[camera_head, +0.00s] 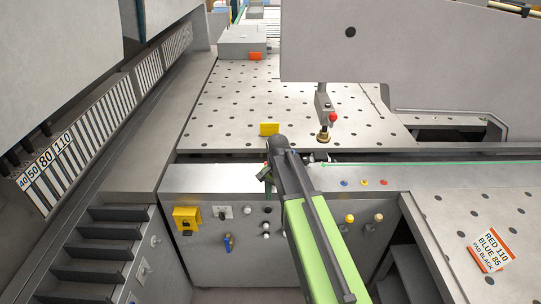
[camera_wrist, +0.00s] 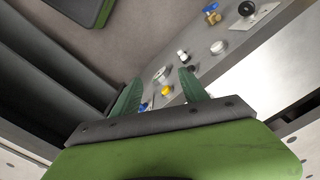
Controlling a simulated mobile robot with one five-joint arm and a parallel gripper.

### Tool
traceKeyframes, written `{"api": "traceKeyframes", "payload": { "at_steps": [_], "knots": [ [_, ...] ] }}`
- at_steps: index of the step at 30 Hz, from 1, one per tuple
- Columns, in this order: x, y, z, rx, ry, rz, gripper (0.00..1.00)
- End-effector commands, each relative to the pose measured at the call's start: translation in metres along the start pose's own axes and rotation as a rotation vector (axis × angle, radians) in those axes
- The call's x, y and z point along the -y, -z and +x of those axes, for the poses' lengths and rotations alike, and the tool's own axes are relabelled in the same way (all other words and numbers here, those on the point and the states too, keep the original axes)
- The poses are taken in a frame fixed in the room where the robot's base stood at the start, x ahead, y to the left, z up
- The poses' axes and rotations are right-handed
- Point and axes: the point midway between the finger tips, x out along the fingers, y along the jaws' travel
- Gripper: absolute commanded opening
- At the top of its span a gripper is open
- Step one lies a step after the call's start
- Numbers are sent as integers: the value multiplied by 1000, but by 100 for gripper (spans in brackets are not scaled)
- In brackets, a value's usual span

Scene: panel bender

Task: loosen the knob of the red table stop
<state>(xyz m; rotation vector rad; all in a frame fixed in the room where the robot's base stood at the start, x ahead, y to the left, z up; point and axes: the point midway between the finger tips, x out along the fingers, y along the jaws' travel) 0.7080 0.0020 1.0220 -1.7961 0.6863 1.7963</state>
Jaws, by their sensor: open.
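My gripper (camera_head: 267,178) is open, above the front edge of the machine table, left of the coloured dots. In the wrist view my gripper (camera_wrist: 160,95) has its two green fingers apart, with nothing seen held between them. A red dot (camera_head: 384,182) lies on the table's front strip, right of a yellow dot (camera_head: 364,183) and a blue dot (camera_head: 344,183). Yellowish knobs (camera_head: 349,218) (camera_head: 378,217) stick out of the front panel below them. A round grey knob (camera_wrist: 162,74) shows beyond the fingers.
A column with a red ball (camera_head: 333,117) stands on the perforated table (camera_head: 225,105). The front panel carries a yellow lock box (camera_head: 187,219). A sign (camera_head: 492,250) reads "RED 110, BLUE 85, PAD BLACK".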

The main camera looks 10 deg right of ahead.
Motion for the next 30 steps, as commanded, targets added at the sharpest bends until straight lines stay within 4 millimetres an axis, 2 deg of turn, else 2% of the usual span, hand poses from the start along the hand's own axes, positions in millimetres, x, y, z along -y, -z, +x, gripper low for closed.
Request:
{"api": "traceKeyframes", "payload": {
  "at_steps": [1, 3, 7, 9, 11, 15, 22, 26, 30],
  "knots": [
    [19, 22, -51, 0, 0, 96, 52],
    [38, 43, -84, 0, 0, 251, 52],
    [67, 76, -133, 0, 0, 506, 52],
    [78, 88, -150, 0, 0, 612, 52],
    [84, 95, -159, 0, 0, 679, 52],
    [90, 102, -164, 0, 0, 756, 52],
    [89, 102, -154, 0, 0, 762, 52],
    [89, 101, -139, 0, 0, 761, 52],
    [89, 102, -113, 0, 0, 760, 52]
  ]
}}
